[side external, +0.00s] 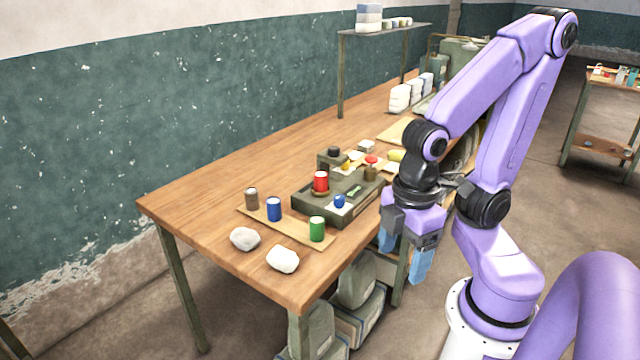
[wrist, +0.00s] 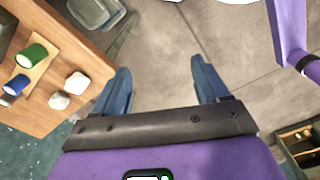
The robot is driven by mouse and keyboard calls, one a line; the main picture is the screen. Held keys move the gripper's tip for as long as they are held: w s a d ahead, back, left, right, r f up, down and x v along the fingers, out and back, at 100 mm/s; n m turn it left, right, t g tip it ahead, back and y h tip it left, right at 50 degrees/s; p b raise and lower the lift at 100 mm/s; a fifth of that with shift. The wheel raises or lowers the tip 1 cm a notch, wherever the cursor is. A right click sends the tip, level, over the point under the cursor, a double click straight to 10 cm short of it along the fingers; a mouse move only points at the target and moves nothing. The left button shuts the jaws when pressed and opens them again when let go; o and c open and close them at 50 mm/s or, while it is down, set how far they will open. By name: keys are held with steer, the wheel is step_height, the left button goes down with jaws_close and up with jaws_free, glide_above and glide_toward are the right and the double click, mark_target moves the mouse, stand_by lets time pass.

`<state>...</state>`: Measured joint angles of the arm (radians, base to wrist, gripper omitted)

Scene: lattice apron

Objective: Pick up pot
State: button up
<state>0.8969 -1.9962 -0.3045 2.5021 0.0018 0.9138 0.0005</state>
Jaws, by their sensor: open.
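Several small coloured pots stand on the wooden table; I cannot tell which one the task means. A brown pot (side external: 252,199), a blue pot (side external: 274,209) and a green pot (side external: 317,229) stand upright along a tan board (side external: 290,228). A red pot (side external: 321,182) stands in the dark tray (side external: 306,209) behind them. The green pot (wrist: 33,55) and blue pot (wrist: 17,85) also show at the left of the wrist view. My gripper (side external: 404,254) is open and empty, beyond the table's right edge, with its blue fingers (wrist: 160,75) pointing down over the floor.
Two pale stones (side external: 245,239) (side external: 283,259) lie near the table's front corner. The tray also holds a small blue item (side external: 339,201). Packs (side external: 355,285) sit below the table edge. The table's left part is clear.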

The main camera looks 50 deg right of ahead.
steer(key=n+t+h, duration=0.1)
steer(key=n+h, duration=0.5)
steer(key=h, duration=1.2)
glide_toward(317, 182)
steer(key=a, duration=0.2)
steer(key=s+a, duration=0.1)
steer(key=a, duration=0.1)
steer(key=shift+w+d+f+n+t, duration=0.2)
steer(key=shift+d+f+n+t, duration=0.1)
steer(key=shift+d, duration=0.1)
steer(key=d, duration=0.8)
steer(key=w+d, duration=0.1)
steer(key=d, duration=0.3)
steer(key=shift+w, duration=0.1)
steer(key=shift+w+d+r, duration=0.1)
steer(key=shift+d, duration=1.2)
steer(key=shift+w+d+r, duration=0.1)
steer(key=shift+w+d, duration=0.05)
steer(key=shift+d, duration=1.15)
steer(key=c, duration=1.2)
steer(key=shift+o, duration=0.2)
